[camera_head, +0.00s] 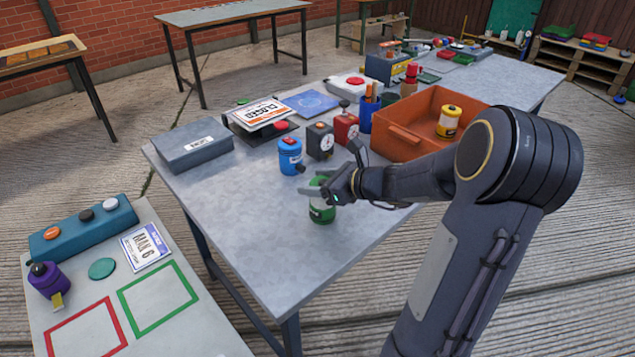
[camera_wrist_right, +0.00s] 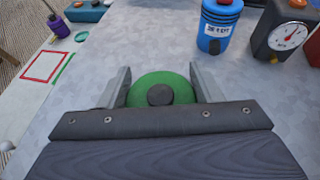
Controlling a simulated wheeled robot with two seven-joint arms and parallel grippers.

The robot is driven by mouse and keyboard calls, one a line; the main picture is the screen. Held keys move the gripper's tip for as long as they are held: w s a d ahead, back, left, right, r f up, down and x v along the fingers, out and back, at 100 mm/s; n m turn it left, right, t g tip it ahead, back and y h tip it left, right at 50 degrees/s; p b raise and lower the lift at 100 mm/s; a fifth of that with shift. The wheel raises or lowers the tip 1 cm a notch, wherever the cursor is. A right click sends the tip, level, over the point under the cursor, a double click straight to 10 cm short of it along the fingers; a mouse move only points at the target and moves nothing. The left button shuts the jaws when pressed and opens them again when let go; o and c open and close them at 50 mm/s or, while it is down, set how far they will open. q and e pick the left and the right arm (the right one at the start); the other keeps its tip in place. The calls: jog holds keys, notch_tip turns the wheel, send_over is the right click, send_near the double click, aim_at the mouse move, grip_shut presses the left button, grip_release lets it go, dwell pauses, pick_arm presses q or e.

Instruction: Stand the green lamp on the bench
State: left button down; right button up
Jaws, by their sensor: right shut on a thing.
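The green lamp (camera_head: 321,211) stands upright on the large grey table (camera_head: 290,260), near its front edge. My right gripper (camera_head: 318,191) is shut on the lamp, with one finger on each side of it. In the right wrist view, the lamp's round green top with a dark knob (camera_wrist_right: 160,94) sits between the two fingers. The lower part of the lamp is hidden there. A lower pale surface (camera_head: 160,335) at the lower left has a red outline and a green outline (camera_head: 158,298), both empty. I cannot tell which surface is the bench. My left gripper is not in view.
A blue lamp (camera_head: 290,156), a dark dial box (camera_head: 320,141) and an orange crate (camera_head: 395,135) stand behind the green lamp. A purple lamp (camera_head: 48,281) and a teal button box (camera_head: 83,228) are on the pale surface. The large table's front left part is clear.

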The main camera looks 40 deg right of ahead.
jog(key=shift+f, duration=0.2)
jog(key=o, duration=1.6)
